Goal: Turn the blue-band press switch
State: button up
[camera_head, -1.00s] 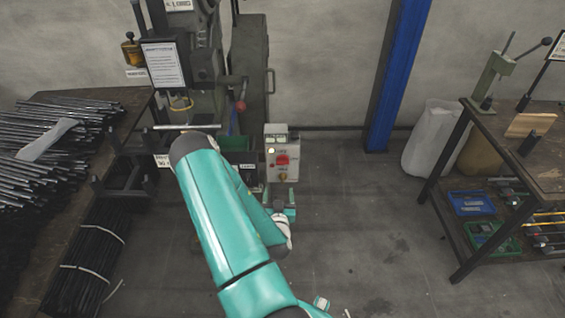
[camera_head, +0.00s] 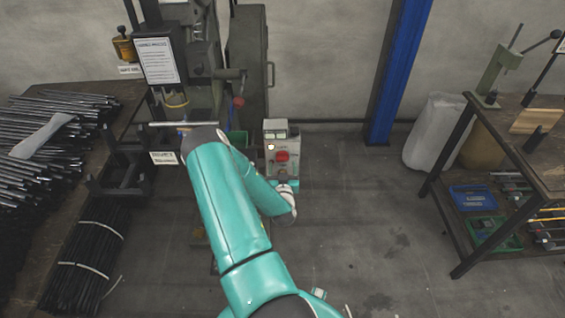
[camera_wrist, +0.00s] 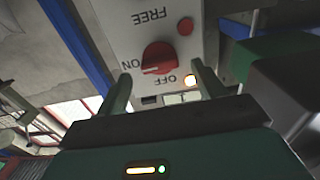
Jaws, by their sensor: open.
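The switch is a red rotary knob (camera_wrist: 157,57) on a pale control box (camera_head: 282,146). In the wrist view the box face (camera_wrist: 115,22) appears upside down, with ON left of the knob, OFF lower right and FREE above. A pale mark on the knob lies at its lower left, toward ON. My gripper (camera_wrist: 161,72) is open and empty, its two fingers on either side of the knob's lower part in the picture; contact cannot be told. In the head view my arm hides most of the gripper near the box's lower front. I cannot make out a blue band.
A grey press (camera_head: 247,65) stands behind the box. A table with metal rods (camera_head: 50,120) is at left. At right is a workbench (camera_head: 545,165) with blue and green trays below. A blue post (camera_head: 398,70) stands by the wall. Floor between is free.

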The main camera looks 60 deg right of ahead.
aim_at(283, 161)
jog(key=shift+x, duration=1.55)
jog(key=c, duration=1)
